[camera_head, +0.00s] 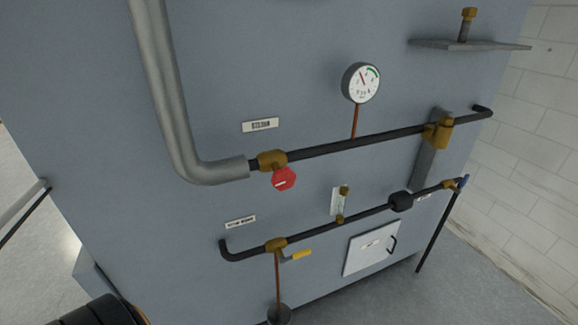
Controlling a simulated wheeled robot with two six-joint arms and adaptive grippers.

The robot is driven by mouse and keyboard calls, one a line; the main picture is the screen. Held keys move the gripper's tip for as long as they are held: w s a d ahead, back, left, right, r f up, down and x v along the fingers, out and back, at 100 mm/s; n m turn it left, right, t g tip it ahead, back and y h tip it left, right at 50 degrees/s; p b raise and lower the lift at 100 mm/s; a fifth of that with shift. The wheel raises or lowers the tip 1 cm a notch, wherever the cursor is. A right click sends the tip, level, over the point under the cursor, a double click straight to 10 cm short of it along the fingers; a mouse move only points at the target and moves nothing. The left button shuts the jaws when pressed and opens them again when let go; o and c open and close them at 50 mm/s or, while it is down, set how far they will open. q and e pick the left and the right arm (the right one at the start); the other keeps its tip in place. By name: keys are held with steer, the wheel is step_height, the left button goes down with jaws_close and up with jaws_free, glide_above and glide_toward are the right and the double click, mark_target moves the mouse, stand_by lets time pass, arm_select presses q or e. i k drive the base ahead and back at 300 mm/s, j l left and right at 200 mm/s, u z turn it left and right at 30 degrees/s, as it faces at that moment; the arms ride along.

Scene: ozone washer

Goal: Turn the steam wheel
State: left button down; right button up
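The steam wheel is a small red handwheel (284,178) with a pale mark on its face. It sits just below a brass valve body (272,160) on the upper black pipe (390,137). A white label (260,125), which seems to read "STEAM", is fixed above it on the blue-grey machine panel (230,60). Neither of my grippers shows in the head view, and nothing touches the wheel.
A thick grey pipe (165,90) bends into the valve from the left. A gauge (361,83) stands above the pipe. A lower pipe (365,213) has a yellow lever (296,256). A white hatch (371,248) is below. A shelf (470,45) juts out upper right.

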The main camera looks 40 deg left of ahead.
mark_target(283, 179)
steer(key=u, duration=1.1)
